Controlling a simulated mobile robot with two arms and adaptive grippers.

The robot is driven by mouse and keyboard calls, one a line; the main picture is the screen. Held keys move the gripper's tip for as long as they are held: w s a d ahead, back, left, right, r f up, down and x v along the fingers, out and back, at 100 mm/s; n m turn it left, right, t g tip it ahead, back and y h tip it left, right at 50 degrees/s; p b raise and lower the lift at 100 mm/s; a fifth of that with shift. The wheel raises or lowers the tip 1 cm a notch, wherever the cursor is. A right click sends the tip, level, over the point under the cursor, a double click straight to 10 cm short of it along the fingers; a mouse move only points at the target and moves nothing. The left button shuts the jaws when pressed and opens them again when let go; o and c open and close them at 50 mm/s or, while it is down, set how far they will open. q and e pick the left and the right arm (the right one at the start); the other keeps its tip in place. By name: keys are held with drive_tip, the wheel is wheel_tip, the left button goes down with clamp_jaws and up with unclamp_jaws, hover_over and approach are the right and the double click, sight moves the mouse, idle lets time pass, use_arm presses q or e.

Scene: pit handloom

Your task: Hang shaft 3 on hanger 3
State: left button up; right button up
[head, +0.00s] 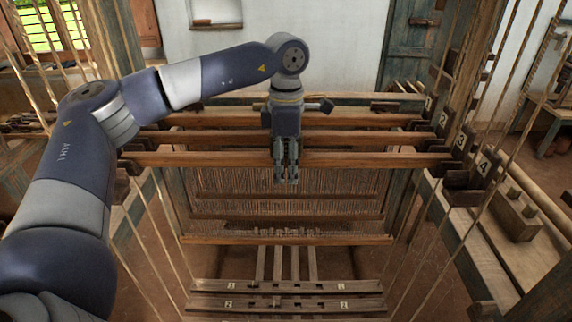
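My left gripper (286,180) points straight down at the middle of the front long wooden bar (220,160), with its fingers overlapping the bar and reaching just below it. I cannot tell whether the fingers close on the bar or only stand in front of it. The bar lies level; no number shows on it, so I cannot tell which shaft it is. On the right, the plate marked 3 (461,141) is at the hanger 3 position, near this bar's right end. The plate marked 4 (484,165) is nearer to me. My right gripper is not in view.
More wooden bars (210,121) lie parallel behind the front bar. Threads and lower bars (285,240) hang beneath. Numbered cross bars (310,287) lie low in front. Slanting ropes (510,150) and frame posts crowd both sides. A wooden block (515,215) sits at right.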

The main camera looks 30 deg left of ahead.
use_arm(q)
drive_tip(key=r, duration=1.2)
drive_tip(key=shift+w+a, duration=0.1)
drive_tip(key=shift+w, duration=0.1)
drive_tip(key=shift+r, duration=0.1)
wheel_tip(320, 180, up, 7)
drive_tip(key=p, duration=0.7)
drive_tip(key=shift+p, duration=0.35)
drive_tip(key=shift+w, duration=0.1)
